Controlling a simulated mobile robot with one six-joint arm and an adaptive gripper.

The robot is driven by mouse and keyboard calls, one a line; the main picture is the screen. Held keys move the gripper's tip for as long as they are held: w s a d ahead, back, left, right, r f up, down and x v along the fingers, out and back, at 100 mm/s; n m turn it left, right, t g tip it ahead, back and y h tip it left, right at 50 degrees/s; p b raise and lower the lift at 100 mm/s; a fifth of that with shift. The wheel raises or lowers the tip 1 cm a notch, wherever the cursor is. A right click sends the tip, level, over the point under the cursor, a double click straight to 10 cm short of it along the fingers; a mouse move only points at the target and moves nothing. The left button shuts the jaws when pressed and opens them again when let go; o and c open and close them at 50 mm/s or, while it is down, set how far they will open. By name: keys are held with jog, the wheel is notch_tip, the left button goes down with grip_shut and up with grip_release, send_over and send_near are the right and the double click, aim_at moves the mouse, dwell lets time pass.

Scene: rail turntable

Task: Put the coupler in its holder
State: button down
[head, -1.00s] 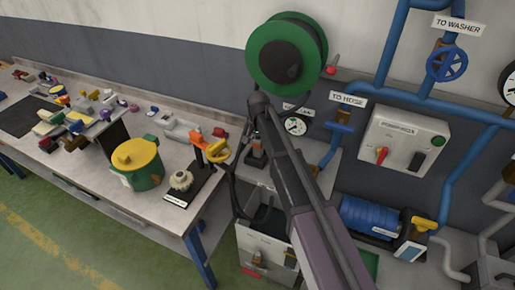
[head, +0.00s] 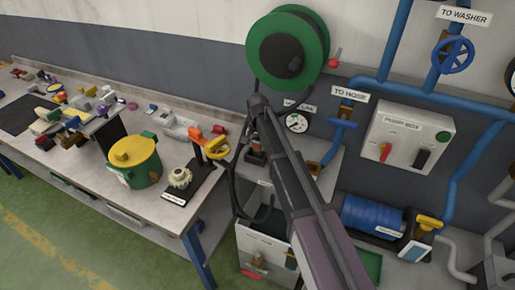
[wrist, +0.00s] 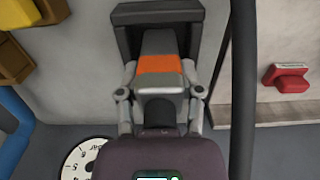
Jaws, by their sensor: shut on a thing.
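In the wrist view my gripper (wrist: 160,97) is shut on the coupler (wrist: 160,64), a grey piece with an orange band. Its far end lies against or inside a dark square-framed holder (wrist: 124,22); I cannot tell how deep it sits. In the head view my arm comes up from the lower right, and a dark stand with a touch of orange (head: 256,157) shows beside it, below the hose reel. My gripper is mostly hidden there.
A black hose (wrist: 243,90) runs close along the right side of my gripper. A green hose reel (head: 260,50) hangs above, with a gauge (head: 297,122) and blue pipes to the right. The left workbench (head: 95,180) holds a green pot (head: 140,165) and several tools.

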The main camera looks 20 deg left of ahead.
jog(key=shift+f, duration=0.15)
jog(key=shift+f, duration=0.1)
jog(key=shift+c, duration=1.3)
grip_release()
notch_tip(320, 180, up, 12)
jog(key=p, duration=1.2)
